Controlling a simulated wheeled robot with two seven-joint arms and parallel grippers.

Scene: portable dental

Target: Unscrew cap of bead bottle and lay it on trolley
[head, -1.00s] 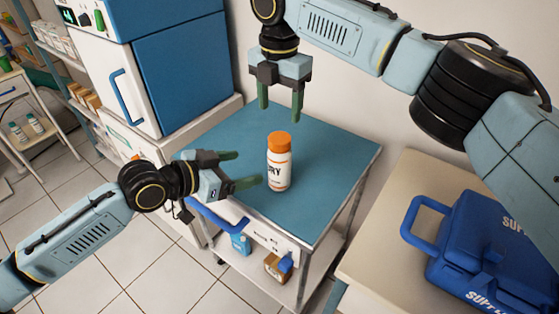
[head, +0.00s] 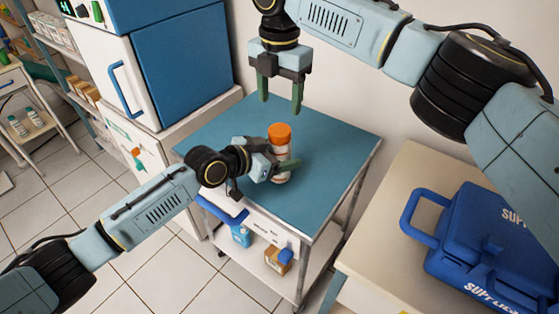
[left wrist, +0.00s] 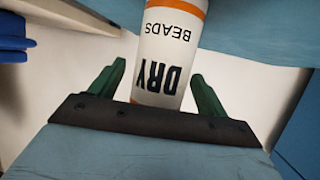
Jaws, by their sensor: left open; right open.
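The bead bottle (head: 283,154) stands upright on the blue top of the trolley (head: 332,160). It is white with orange bands, and its orange cap (head: 280,132) is on. My left gripper (head: 284,170) is open at the bottle's lower body, with one finger in front of it. In the left wrist view the bottle (left wrist: 170,50), lettered "DRY BEADS", stands between the two green fingers (left wrist: 158,88), with gaps showing beside it. My right gripper (head: 281,98) is open and empty, pointing down above the cap.
A blue case (head: 480,240) lies on a cream table (head: 385,225) at the right. A white and blue cabinet (head: 180,70) stands behind on the left. The trolley top around the bottle is clear.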

